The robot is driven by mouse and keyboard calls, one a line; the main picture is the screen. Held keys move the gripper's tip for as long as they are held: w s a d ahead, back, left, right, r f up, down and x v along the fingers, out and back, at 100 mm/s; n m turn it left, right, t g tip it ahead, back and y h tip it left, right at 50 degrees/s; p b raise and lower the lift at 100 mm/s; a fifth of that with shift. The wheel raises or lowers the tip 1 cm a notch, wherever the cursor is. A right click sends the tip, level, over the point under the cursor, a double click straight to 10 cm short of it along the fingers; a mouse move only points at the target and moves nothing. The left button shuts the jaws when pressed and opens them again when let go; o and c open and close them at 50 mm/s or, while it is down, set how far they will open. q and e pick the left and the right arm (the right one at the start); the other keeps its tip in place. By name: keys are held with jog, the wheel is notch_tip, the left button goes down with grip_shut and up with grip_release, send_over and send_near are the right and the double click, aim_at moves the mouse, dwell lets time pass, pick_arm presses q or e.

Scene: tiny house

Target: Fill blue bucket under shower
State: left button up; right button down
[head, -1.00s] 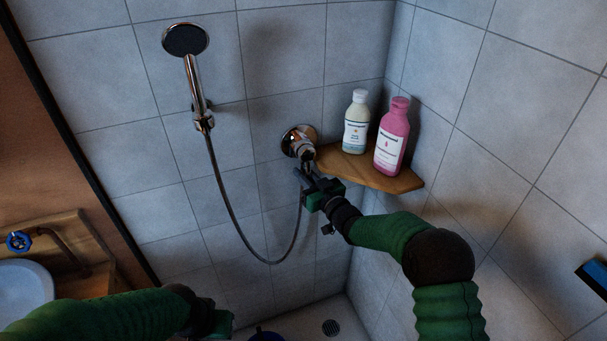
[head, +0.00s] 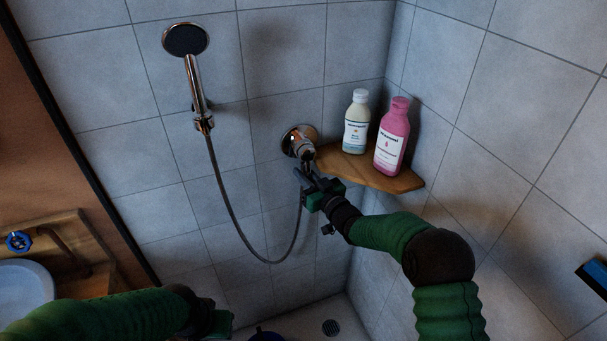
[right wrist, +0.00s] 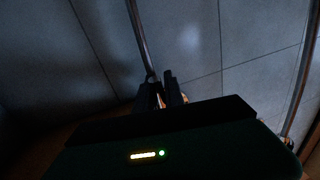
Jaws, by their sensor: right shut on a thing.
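The chrome shower head (head: 186,40) hangs in its holder on the tiled wall, and no water shows at it. Its hose loops down and back up to the chrome shower tap (head: 299,140). My right gripper (head: 306,177) is at the tap's lower front, shut on the tap's handle, which the fingers mostly hide. In the right wrist view the fingers (right wrist: 162,88) are close together. Only a sliver of the blue bucket (head: 265,336) shows at the bottom edge. My left gripper (head: 222,324) is low at the left of the bucket, its fingers not clearly visible.
A wooden corner shelf (head: 405,182) just right of the tap holds a white bottle (head: 356,125) and a pink bottle (head: 392,138), close above my right forearm. A floor drain (head: 331,327) lies below. A sink (head: 25,288) with a blue-handled tap (head: 18,241) stands at left.

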jog(key=shift+a+f, duration=0.1)
jog(key=shift+a, duration=0.05)
jog(key=m, duration=0.1)
jog(key=a+m+b, duration=0.1)
jog(key=shift+s+a+m, duration=0.25)
jog(key=shift+s+m, duration=0.05)
jog(key=shift+s, duration=0.1)
jog(key=m, duration=0.1)
jog(key=a+r+m+t, duration=0.1)
jog(key=shift+s+a+m+y+b, duration=0.3)
jog(key=shift+m+b, duration=0.1)
jog(key=m, duration=0.1)
jog(key=a+r+m, duration=0.1)
jog(key=shift+s+a+m+t+b, duration=0.15)
jog(key=shift+s+m+t+b, duration=0.15)
jog(key=shift+b, duration=0.05)
jog(key=shift+s+a+r+m+t, duration=0.15)
jog(key=shift+a+r+m, duration=0.2)
jog(key=shift+m, duration=0.4)
jog(key=shift+s+a+r+m+t, duration=0.15)
jog(key=shift+a+r+m, duration=0.2)
jog(key=shift+m, duration=0.4)
jog(key=shift+d+r, duration=0.1)
jog(key=c, duration=1.4)
grip_release()
jog(key=shift+h, duration=0.4)
jog(key=shift+c, duration=0.2)
jog(key=shift+w, duration=0.1)
